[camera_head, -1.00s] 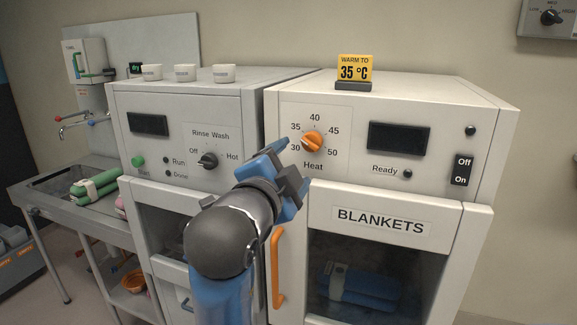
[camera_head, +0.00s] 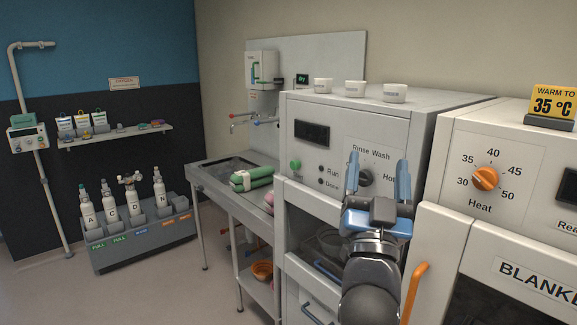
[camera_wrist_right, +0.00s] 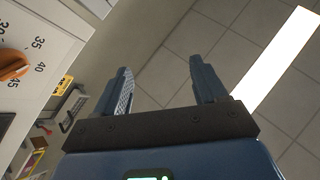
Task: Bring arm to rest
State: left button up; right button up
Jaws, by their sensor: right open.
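My right gripper (camera_head: 378,178) is open and empty in the head view, its two blue fingers pointing up in front of the washer (camera_head: 412,140) and its Rinse/Wash dial (camera_head: 366,177). In the right wrist view the open fingers (camera_wrist_right: 162,90) have only air between them, with floor or ceiling tiles behind. The orange heat dial (camera_head: 485,178) on the blanket warmer (camera_head: 520,160) is to the right of the gripper and apart from it. Part of that dial also shows at the left edge of the wrist view (camera_wrist_right: 12,65). My left gripper is out of view.
The warmer's orange door handle (camera_head: 414,292) stands close to the right of my arm. Left of the washer is a metal sink bench (camera_head: 215,180) with green rolls (camera_head: 251,179). A rack of bottles (camera_head: 140,245) stands on the floor at far left, with open floor before it.

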notch_tip(320, 180, down, 12)
jog(key=a+n+y, duration=0.3)
jog(key=n+y, duration=0.4)
jog(key=y, duration=0.2)
jog(key=s+d+f+g, duration=0.1)
jog(key=s+d+f, duration=0.1)
jog(key=f, duration=0.5)
jog(key=s+d+f, duration=0.1)
jog(key=s+f, duration=0.4)
jog(key=f, duration=0.3)
jog(key=s+d+f+g, duration=0.1)
jog(key=s+d+f, duration=0.1)
jog(key=s+f, duration=0.2)
notch_tip(320, 180, down, 4)
jog(key=shift+s+d+r+n+g+y, duration=0.2)
jog(key=shift+s+d+n+g+y, duration=0.1)
jog(key=shift+d+y, duration=0.1)
jog(key=s+d+f+m+g+h, duration=0.1)
jog(key=s+f, duration=0.3)
jog(key=s+d+f+m+g+h, duration=0.1)
jog(key=s+d+f+g, duration=0.1)
jog(key=s+f, duration=0.2)
jog(key=s+d+f+g+h, duration=0.1)
jog(key=s+f, duration=0.3)
jog(key=s, duration=0.1)
jog(key=shift+s+d+f+m+g+h, duration=0.2)
jog(key=shift+d+f+m+g+h, duration=0.1)
jog(key=shift+d+f+m+g, duration=0.1)
